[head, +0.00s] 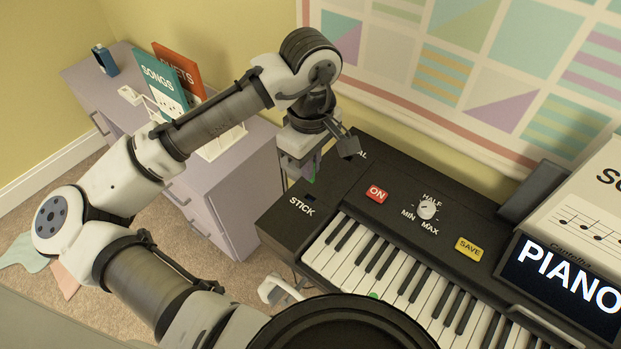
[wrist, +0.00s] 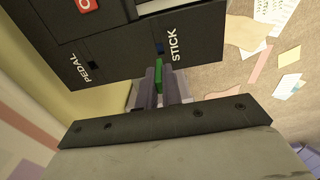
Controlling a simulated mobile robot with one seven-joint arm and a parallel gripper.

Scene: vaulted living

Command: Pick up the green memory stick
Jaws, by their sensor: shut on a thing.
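The green memory stick (wrist: 159,80) is a small bright green block in the wrist view, between the two grey fingers of my gripper (wrist: 158,88). My gripper is shut on it. In the head view my gripper (head: 299,172) hangs at the left end of the black piano keyboard, and only a sliver of green (head: 312,179) shows beside the fingers. The small dark blue slot (wrist: 160,48) by the STICK label lies just beyond the stick's tip, with a narrow dark gap seen between them. The stick's sides are partly hidden by the fingers.
The piano (head: 350,255) has an ON button (head: 376,194), a dial (head: 427,210) and a SAVE button (head: 468,248). A lilac cabinet (head: 235,200) with books stands behind the arm. Papers (wrist: 245,33) lie on the carpet. The patterned wall hanging is close behind the piano.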

